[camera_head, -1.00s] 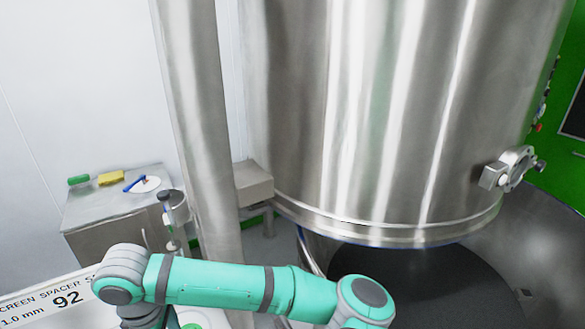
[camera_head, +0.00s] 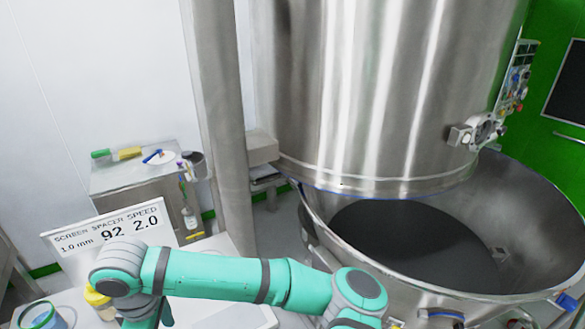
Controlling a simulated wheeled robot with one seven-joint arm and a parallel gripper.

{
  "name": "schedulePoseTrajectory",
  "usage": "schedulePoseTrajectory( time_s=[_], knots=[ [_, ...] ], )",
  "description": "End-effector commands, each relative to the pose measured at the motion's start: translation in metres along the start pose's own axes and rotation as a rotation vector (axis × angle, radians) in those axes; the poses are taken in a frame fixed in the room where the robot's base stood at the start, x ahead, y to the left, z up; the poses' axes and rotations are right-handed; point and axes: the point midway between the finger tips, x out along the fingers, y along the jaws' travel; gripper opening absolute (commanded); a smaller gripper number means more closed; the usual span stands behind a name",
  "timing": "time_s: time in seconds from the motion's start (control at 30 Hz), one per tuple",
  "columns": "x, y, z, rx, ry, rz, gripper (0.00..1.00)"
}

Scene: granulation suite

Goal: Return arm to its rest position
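My teal arm (camera_head: 215,273) with grey joints lies across the lower part of the head view, level from left to right. Its right-hand joint (camera_head: 358,290) is in front of the rim of a large steel bowl, and the arm bends down out of the picture there. My gripper is below the picture edge, so I cannot see whether it holds anything.
A large steel vessel (camera_head: 380,90) hangs over the open steel bowl (camera_head: 540,230), right of the arm. A white sign (camera_head: 110,232) with printed numbers stands behind the arm. A steel cabinet (camera_head: 130,185) is at the left wall. A yellow-capped container (camera_head: 98,300) stands lower left.

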Motion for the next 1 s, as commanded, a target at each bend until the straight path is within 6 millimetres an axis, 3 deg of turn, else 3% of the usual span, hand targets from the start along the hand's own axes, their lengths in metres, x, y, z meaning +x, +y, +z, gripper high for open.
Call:
schedulePoseTrajectory(
  time_s=[0.37,0.57,0.8,1.0],
  knots=[
    [0.005,-0.009,-0.05,0.023,0.226,-0.016,0.8],
    [0.002,-0.016,-0.093,0.052,0.423,-0.033,0.8],
    [-0.019,-0.019,-0.153,0.151,0.765,-0.052,0.8],
    [-0.042,-0.009,-0.178,0.278,1.028,-0.052,0.8]
  ],
)
